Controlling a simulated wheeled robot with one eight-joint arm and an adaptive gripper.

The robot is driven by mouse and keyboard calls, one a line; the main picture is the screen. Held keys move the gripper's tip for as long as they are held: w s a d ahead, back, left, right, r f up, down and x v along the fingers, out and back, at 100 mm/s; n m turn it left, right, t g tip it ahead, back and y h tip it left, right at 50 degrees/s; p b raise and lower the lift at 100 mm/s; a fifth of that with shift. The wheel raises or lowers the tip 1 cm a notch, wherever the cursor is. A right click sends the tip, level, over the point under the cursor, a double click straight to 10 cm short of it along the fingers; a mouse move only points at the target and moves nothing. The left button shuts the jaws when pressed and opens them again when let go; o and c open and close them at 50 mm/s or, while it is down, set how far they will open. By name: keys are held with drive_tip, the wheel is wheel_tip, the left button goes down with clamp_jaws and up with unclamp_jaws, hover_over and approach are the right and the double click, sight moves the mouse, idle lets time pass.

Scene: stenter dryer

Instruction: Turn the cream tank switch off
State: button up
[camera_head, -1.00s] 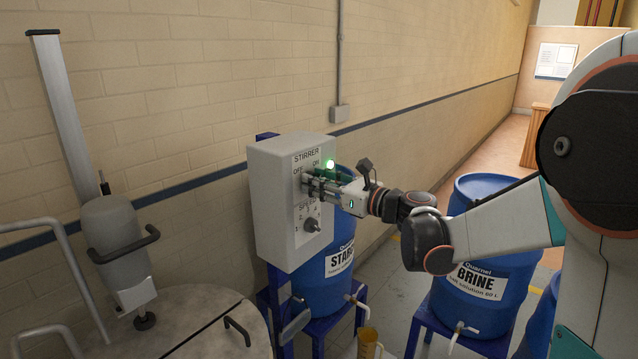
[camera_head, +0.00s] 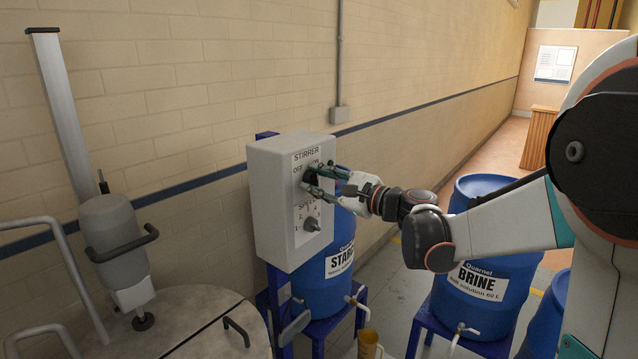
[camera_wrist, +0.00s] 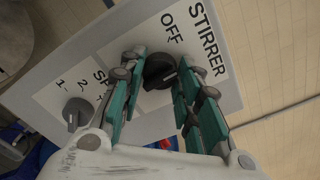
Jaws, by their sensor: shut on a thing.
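The grey-white control box (camera_head: 268,205) is labelled STIRRER, with OFF and ON marks above a black rotary switch (camera_head: 309,178). My gripper (camera_head: 316,180) is at the box face, shut on this switch, with one finger on each side of it. In the wrist view the black switch (camera_wrist: 160,72) sits between the two green-sided fingers, just below the OFF label. The gripper is rolled, with its fingers one above the other in the head view. No green lamp glow shows on the box.
A numbered speed knob (camera_head: 311,225) sits just below the switch. Blue barrels labelled STARCH (camera_head: 325,265) and BRINE (camera_head: 480,285) stand behind and to the right. A round lidded tank (camera_head: 190,325) with a stirrer motor (camera_head: 112,235) is at the left.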

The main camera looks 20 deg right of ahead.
drive_tip(key=shift+n, duration=4.1)
drive_tip(key=o, duration=1.1)
drive_tip(key=v, duration=1.2)
